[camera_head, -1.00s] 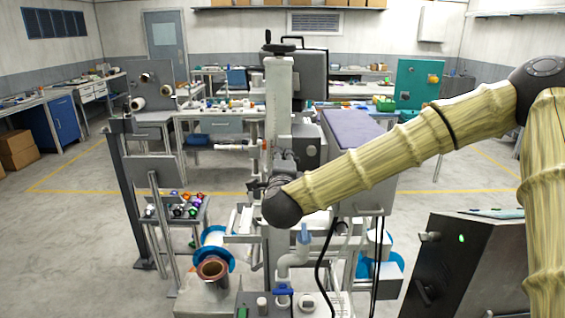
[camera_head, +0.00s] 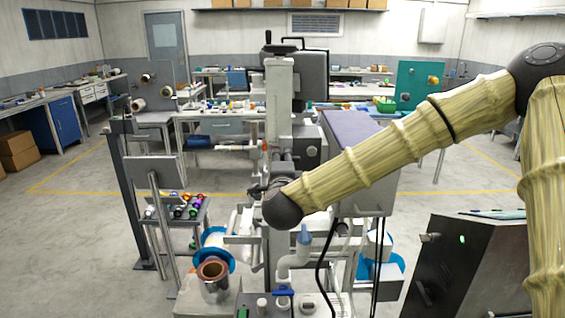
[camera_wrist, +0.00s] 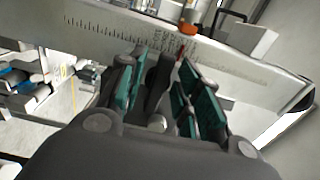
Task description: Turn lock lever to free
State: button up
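My gripper (camera_wrist: 160,70) shows in the wrist view with its teal-padded fingers apart. A dark upright bar (camera_wrist: 159,82) lies between the fingers; it may be the lock lever, but I cannot tell for sure, nor whether a pad touches it. Just beyond the fingertips is a pale metal beam (camera_wrist: 95,38) with a printed scale. A small orange-red part (camera_wrist: 188,29) sits at the beam's far edge. In the head view my wrist is at the grey upright machine column (camera_head: 279,105), and my arm hides the gripper's fingers.
A reel with a copper-coloured core (camera_head: 212,271) stands at the machine's lower left. A blue-handled valve pipe (camera_head: 303,240) rises in front. A dark control box (camera_head: 455,270) is at lower right. A small table with coloured spools (camera_head: 180,208) is at left. Open floor lies further left.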

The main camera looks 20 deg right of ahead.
jog(key=shift+s, duration=0.1)
jog(key=v, duration=1.1)
jog(key=shift+s, duration=0.35)
jog(key=shift+a, duration=0.2)
